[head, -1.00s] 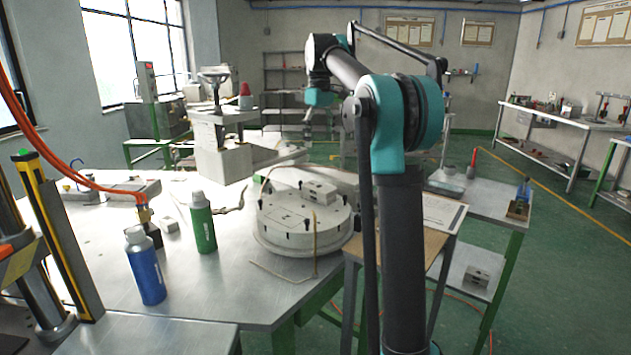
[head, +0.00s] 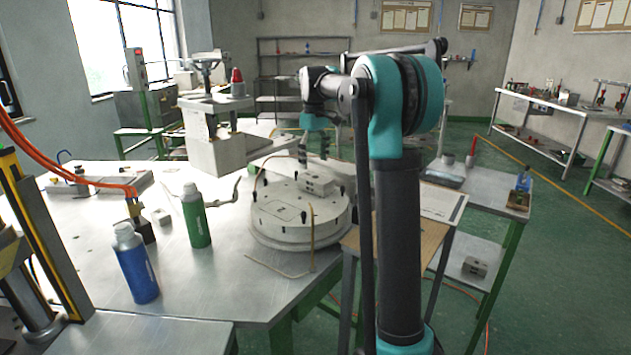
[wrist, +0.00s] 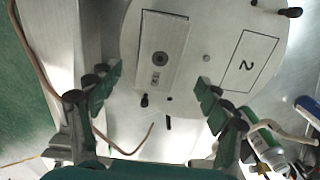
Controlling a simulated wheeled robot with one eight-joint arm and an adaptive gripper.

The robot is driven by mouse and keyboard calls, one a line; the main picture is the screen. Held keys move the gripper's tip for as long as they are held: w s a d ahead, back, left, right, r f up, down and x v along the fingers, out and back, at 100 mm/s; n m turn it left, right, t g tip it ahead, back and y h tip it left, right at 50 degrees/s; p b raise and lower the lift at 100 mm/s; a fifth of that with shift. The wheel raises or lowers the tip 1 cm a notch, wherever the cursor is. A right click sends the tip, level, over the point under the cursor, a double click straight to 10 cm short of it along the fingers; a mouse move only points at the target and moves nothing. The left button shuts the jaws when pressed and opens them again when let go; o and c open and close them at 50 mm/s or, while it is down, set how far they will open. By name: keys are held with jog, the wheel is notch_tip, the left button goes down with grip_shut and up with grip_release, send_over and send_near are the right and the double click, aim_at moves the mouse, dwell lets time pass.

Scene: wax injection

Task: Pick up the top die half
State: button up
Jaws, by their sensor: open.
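A small light-grey metal block (head: 316,183), which appears to be the die half, lies on the round turntable plate (head: 285,217) in the head view. In the wrist view the block (wrist: 160,62) shows a dark round hole and a small marking on its upper face. It lies on the plate (wrist: 215,30) next to an outlined rectangle marked 2. My gripper (head: 314,155) is above the block, apart from it. In the wrist view my gripper (wrist: 160,82) is open and empty, with its fingers spread to either side of the block's near end. I cannot see any seam in the block.
Dark pegs stand around the plate, and a thin bent rod (head: 311,240) rises at its front edge. A green bottle (head: 195,217) and a blue bottle (head: 136,265) stand to the left. Another metal block (head: 474,267) lies on the lower shelf at right.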

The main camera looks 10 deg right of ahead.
aim_at(316, 177)
jog(key=shift+s+d+f, duration=0.1)
jog(key=shift+f, duration=1.35)
jog(key=shift+s+d+f, duration=0.1)
jog(key=shift+f, duration=1.35)
jog(key=shift+c, duration=0.4)
jog(key=c, duration=1.4)
jog(key=shift+r, duration=0.1)
